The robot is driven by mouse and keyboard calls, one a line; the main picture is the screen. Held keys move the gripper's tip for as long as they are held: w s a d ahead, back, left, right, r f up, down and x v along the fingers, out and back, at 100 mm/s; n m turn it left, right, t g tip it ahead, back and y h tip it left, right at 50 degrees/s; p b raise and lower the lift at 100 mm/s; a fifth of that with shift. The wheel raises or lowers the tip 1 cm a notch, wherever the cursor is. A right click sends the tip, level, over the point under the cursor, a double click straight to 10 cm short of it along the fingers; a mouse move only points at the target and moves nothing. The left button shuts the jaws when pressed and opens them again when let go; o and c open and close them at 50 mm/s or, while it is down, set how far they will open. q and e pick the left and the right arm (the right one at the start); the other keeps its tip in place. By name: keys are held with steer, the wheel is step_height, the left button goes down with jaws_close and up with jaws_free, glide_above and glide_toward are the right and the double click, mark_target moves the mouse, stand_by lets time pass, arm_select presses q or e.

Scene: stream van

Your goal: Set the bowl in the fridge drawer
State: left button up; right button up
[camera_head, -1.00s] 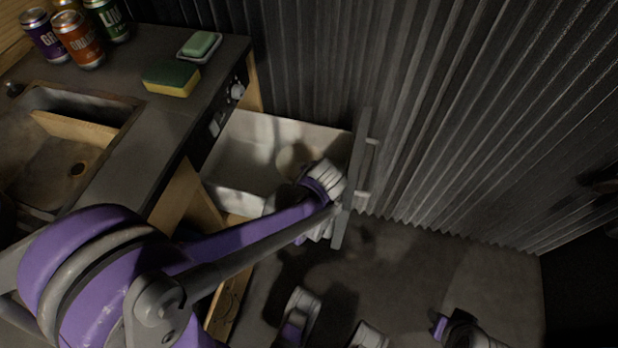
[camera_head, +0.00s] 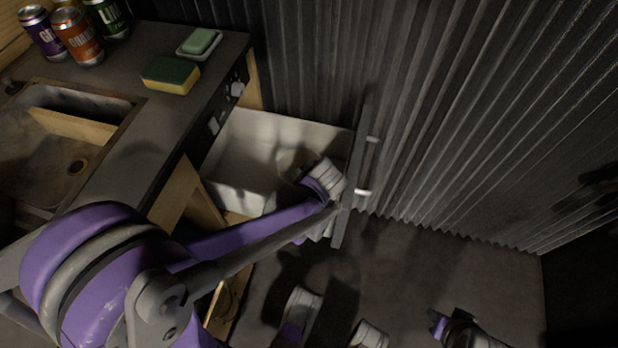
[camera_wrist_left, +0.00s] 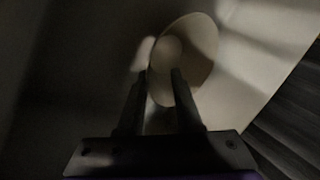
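The pale bowl (camera_head: 289,161) is inside the white fridge drawer (camera_head: 240,200), near its front end, partly hidden by my left wrist. In the left wrist view the bowl (camera_wrist_left: 200,52) looks tilted, with its hollow showing. My left gripper (camera_wrist_left: 158,74) reaches down into the drawer. Its two fingers are apart, with the near rim of the bowl between or just beyond the tips; I cannot tell whether they touch it. The drawer is pulled out from under the counter, with its grey front panel on the right.
The counter (camera_head: 150,125) with a sink stands left of the drawer. It carries a sponge (camera_head: 171,75), a green soap bar in a dish (camera_head: 198,43) and several cans. A corrugated wall (camera_head: 460,110) runs close behind the drawer. Floor (camera_head: 400,265) shows at the lower right.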

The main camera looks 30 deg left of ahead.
arm_select(q)
steer(key=p+v, duration=0.4)
steer(key=v, duration=0.8)
steer(key=shift+r, duration=0.4)
